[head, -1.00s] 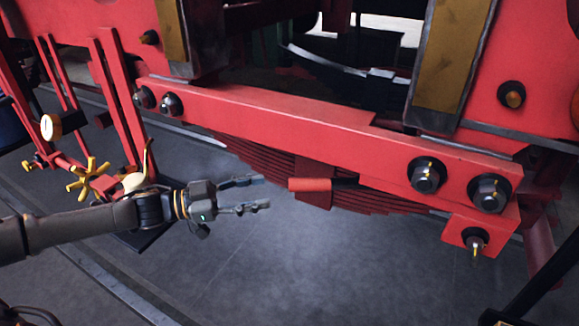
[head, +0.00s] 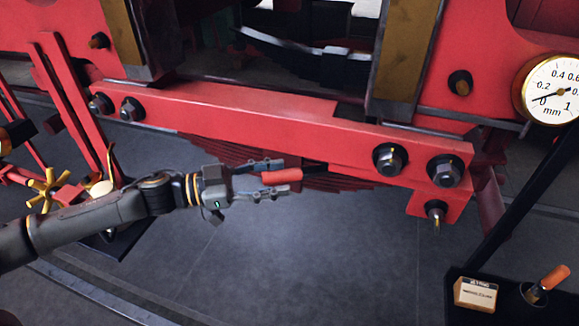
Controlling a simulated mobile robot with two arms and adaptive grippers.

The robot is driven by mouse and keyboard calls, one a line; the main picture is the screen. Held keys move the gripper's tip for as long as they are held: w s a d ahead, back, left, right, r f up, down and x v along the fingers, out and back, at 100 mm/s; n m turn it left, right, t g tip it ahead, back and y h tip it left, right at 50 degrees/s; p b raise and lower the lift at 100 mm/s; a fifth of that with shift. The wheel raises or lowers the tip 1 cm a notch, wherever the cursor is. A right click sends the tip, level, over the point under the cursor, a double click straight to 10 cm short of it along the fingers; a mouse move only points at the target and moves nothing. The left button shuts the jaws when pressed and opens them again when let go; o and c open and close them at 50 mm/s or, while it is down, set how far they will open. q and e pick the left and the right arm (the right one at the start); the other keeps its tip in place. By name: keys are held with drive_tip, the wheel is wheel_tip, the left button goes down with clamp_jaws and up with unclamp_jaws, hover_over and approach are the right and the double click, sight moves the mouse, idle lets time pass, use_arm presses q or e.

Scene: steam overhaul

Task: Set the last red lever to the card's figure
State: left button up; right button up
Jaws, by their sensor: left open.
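The red lever grip (head: 282,177) sticks out to the left on a dark rod in front of the dark red leaf spring, below the long red beam. My left gripper (head: 277,178) is open, with one finger above the grip and one below it. I cannot tell whether either finger touches it. A small card (head: 475,294) with print too small to read stands at the lower right. A round white dial (head: 553,92) marked in mm is at the right edge, its needle between 0 and 0.2. My right gripper is not in view.
The red beam (head: 240,115) with large bolts runs across just above my gripper. A black tray (head: 456,314) holds the card and an orange-handled tool (head: 548,280). A yellow handwheel (head: 47,190) is at the left. The floor below the gripper is clear.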

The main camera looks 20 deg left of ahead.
sight(290, 176)
use_arm(q)
drive_tip(key=shift+p+x, duration=0.4)
drive_tip(key=shift+x, duration=1.35)
clamp_jaws()
